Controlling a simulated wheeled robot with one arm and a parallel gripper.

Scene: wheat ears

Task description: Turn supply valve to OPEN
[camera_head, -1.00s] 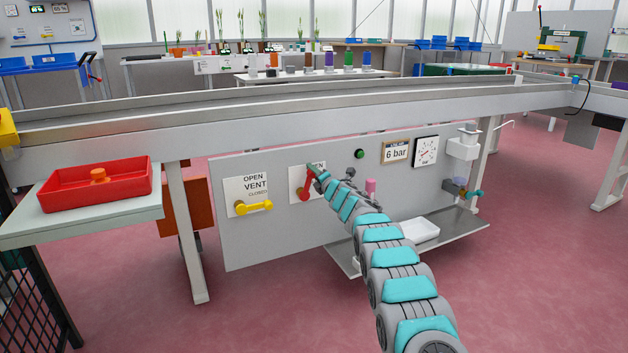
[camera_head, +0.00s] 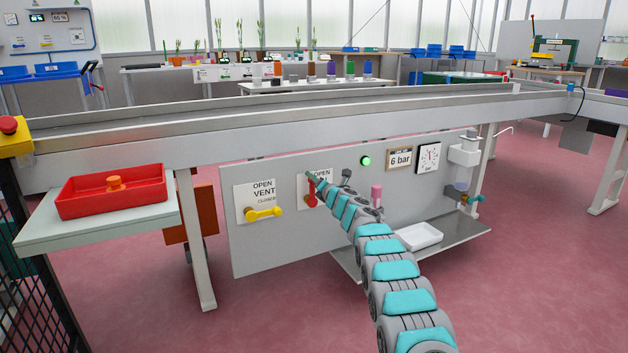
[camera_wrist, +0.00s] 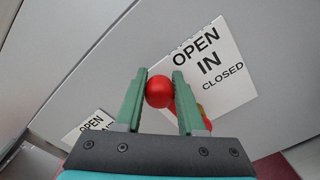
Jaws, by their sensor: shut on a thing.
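The supply valve has a red lever (camera_head: 311,196) on the white OPEN/IN/CLOSED plate (camera_wrist: 215,65) of the grey panel. In the head view the lever stands about upright, its top under the OPEN word. My gripper (camera_wrist: 160,88) is shut on the lever's red ball knob (camera_wrist: 158,92), one green finger on each side. The right finger hides part of the lever in the wrist view. In the head view my gripper (camera_head: 315,180) covers part of the plate. The green lamp (camera_head: 366,161) is brightly lit, and the round gauge (camera_head: 428,158) has its needle about upright.
A yellow vent lever (camera_head: 264,213) lies horizontal left of the red one. A 6 bar sign (camera_head: 400,160) is to the right. A shelf with a white tray (camera_head: 419,237) juts out below. The metal bench rail (camera_head: 300,116) runs above the panel.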

